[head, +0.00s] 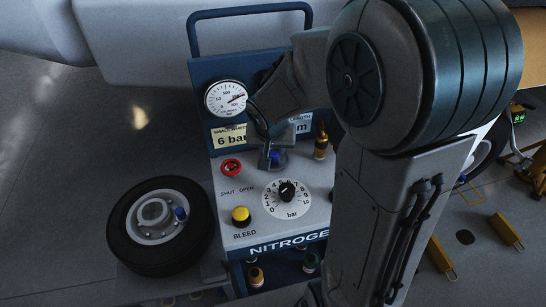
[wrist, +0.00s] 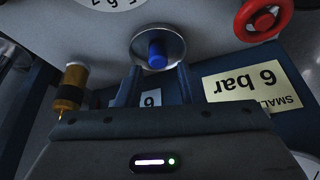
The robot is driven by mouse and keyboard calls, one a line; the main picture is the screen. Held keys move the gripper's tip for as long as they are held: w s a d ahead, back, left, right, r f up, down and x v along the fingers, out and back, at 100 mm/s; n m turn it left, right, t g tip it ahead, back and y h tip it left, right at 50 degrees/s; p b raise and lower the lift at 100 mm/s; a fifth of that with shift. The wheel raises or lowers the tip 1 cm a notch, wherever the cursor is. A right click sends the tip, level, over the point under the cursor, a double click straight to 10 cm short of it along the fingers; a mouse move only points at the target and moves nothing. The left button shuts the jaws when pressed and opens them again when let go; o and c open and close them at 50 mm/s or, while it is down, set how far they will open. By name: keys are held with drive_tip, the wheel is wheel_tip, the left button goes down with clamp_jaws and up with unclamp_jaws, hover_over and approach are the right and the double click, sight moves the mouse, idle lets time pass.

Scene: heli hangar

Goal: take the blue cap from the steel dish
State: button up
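The blue cap (wrist: 157,55) stands in the round steel dish (wrist: 176,37) in the upper middle of the wrist view. In the head view the cap (head: 275,157) is small and partly covered by my gripper, on the panel of the nitrogen cart. My gripper (wrist: 160,68) is open, its two fingers apart and pointing at the dish. The cap lies in line with the gap between the fingertips. Whether the fingertips touch the dish, I cannot tell.
The cart panel holds a red valve wheel (head: 231,167), a bar dial (head: 287,198), a yellow bleed button (head: 240,215) and a brass-coloured bottle (head: 321,141). A gauge (head: 227,98) stands behind. A wheel (head: 160,226) with another small blue piece lies at left.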

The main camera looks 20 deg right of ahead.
sight(273, 155)
drive_tip(key=shift+b+x, duration=0.55)
drive_tip(key=shift+x, duration=2.4)
drive_tip(key=shift+w+d+r, duration=0.15)
drive_tip(key=shift+w+d, duration=0.05)
drive_tip(key=c, duration=0.7)
